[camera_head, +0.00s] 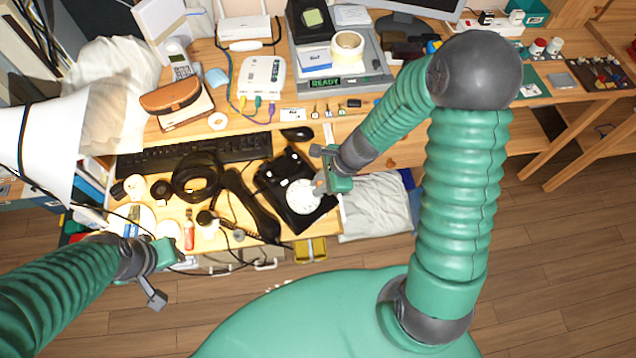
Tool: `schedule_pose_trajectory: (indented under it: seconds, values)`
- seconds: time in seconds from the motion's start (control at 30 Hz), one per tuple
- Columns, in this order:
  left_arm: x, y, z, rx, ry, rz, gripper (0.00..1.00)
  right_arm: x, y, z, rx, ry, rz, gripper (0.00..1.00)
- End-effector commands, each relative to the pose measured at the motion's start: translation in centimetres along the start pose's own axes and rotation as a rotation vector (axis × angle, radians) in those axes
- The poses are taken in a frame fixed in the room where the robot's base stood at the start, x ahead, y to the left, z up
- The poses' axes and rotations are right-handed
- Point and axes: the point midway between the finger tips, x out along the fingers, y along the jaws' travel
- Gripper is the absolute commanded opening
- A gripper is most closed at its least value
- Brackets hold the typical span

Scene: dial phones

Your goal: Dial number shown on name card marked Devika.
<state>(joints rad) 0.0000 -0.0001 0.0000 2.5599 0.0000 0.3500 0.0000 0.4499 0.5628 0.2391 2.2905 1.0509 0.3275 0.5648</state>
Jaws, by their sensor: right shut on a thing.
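A black dial phone (275,176) with a round white dial (300,197) sits on the desk's front part. A black handset (252,205) lies just left of it. My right gripper (319,185) is at the dial's right edge, shut on what looks like part of the dial; the fingertips are small and the exact contact is unclear. My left gripper (168,278) hangs at the desk's front left edge, fingers apart and empty. A small white card (292,115) lies behind the phone; its writing is too small to read, and I cannot make out the name Devika.
A black keyboard (190,155), headphones (197,178) and a mouse (297,133) lie around the phone. A white router (262,77), a brown case (170,97), a cordless phone (180,65) and a tape roll (347,46) stand behind. A lampshade (40,135) is at left.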

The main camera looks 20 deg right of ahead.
Motion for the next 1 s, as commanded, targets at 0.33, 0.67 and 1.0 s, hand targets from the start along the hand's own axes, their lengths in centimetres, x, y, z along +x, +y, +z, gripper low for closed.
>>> schedule_pose_trajectory:
  seconds: [0.33,0.67,1.0]
  values:
    - [-0.4,0.0,-0.1,0.000,0.000,0.000,0.36,-0.5,0.0,0.1,0.000,0.000,-0.001,0.00]
    - [-3.5,0.0,-0.8,0.000,0.000,0.000,0.36,-5.0,1.0,1.1,0.001,0.001,-0.001,0.00]
    - [-4.5,0.0,-1.1,0.000,0.000,0.000,0.36,-6.7,1.6,1.3,0.000,0.000,0.000,0.00]
